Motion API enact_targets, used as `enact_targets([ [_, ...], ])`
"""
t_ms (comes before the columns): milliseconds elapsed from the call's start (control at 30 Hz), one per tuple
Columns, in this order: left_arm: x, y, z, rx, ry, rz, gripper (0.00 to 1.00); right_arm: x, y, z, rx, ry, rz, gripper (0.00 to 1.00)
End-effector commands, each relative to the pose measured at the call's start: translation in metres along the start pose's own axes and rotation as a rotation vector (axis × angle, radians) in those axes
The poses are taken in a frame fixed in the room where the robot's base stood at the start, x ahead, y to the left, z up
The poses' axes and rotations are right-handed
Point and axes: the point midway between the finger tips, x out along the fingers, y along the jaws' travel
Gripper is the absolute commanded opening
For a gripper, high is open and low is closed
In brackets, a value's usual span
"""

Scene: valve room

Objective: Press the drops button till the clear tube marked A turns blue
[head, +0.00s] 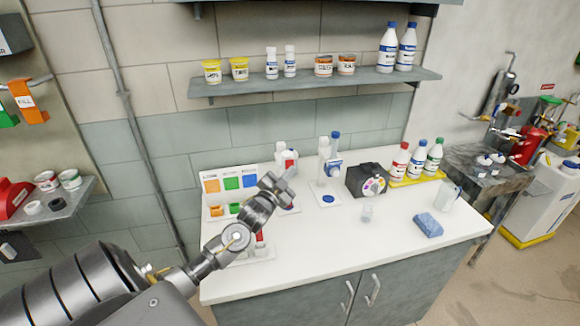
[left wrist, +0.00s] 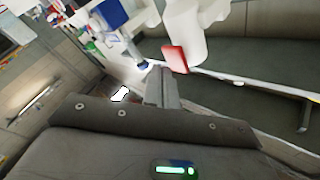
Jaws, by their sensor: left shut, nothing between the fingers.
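My left gripper (head: 284,182) is shut and empty above the left half of the white counter. Its closed fingers (left wrist: 160,85) also show in the left wrist view, close to a red part (left wrist: 175,59) below a white body (left wrist: 187,28); contact cannot be told. In the head view, a white dispenser with a red part (head: 289,158) stands behind the gripper, and one with a blue part (head: 333,168) stands to its right. I cannot tell which part is the drops button. No tube marked A can be made out; my arm hides part of a low white holder (head: 262,251).
A colour chart (head: 229,184) stands at the counter's left. A black device (head: 367,180), a small clear cup (head: 367,213), capped bottles (head: 417,158) on a yellow tray, a clear jug (head: 446,197) and a blue cloth (head: 428,226) are on the right. The front middle is clear.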

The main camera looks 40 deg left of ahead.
Motion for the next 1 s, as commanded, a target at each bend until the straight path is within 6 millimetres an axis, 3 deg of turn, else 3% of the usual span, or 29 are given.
enact_targets([
  [1000,0.0075,-0.0056,0.0050,0.000,0.001,-0.001,0.00,0.0021,-0.0002,0.0002,0.000,0.000,0.000,0.00],
])
